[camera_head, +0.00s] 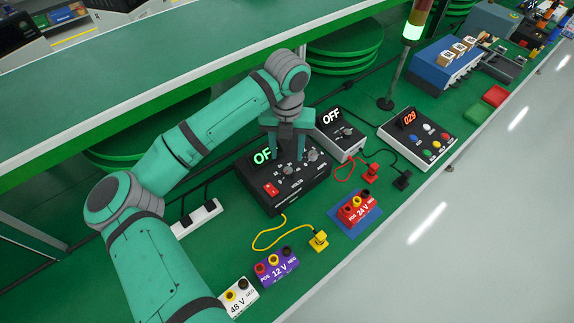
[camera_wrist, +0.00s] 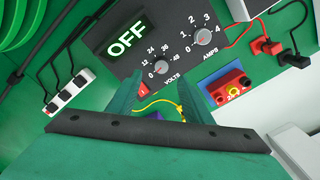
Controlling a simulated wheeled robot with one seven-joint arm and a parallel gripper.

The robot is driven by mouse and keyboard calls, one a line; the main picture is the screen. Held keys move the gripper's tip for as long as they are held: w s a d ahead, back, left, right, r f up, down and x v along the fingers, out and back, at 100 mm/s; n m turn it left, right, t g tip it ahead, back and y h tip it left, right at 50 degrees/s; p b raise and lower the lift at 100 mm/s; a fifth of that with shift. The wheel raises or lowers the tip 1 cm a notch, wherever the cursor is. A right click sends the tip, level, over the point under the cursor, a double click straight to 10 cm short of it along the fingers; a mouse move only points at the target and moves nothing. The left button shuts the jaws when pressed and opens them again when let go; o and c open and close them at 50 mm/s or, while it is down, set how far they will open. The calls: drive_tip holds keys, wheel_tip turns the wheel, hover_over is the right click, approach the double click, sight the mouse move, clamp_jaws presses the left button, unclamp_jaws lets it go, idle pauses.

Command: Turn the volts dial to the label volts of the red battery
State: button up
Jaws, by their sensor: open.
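The black power supply (camera_head: 282,204) stands on the green bench with its display reading OFF. Its volts dial (camera_head: 288,170) is a grey knob inside a scale from 0 to 48, also in the wrist view (camera_wrist: 161,67). I cannot tell where its pointer stands. The red battery (camera_head: 354,213), labelled 24 V, lies on a blue mat to the right; it also shows in the wrist view (camera_wrist: 229,86). My gripper (camera_head: 288,152) is open and empty over the supply's front. In the wrist view, its fingers (camera_wrist: 158,88) are apart, just below the dial.
The amps dial (camera_head: 313,156) is close beside the volts dial, and a red switch (camera_head: 271,188) is at the left. A purple 12 V battery (camera_head: 273,271), a white 48 V battery (camera_head: 237,303) and a yellow lead (camera_head: 266,241) lie in front. Another OFF unit (camera_head: 341,136) stands behind right.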

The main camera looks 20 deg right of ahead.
sight(288, 170)
wheel_tip(288, 170, down, 8)
drive_tip(key=shift+d, duration=0.1)
idle(0.4)
drive_tip(key=c, duration=1.1)
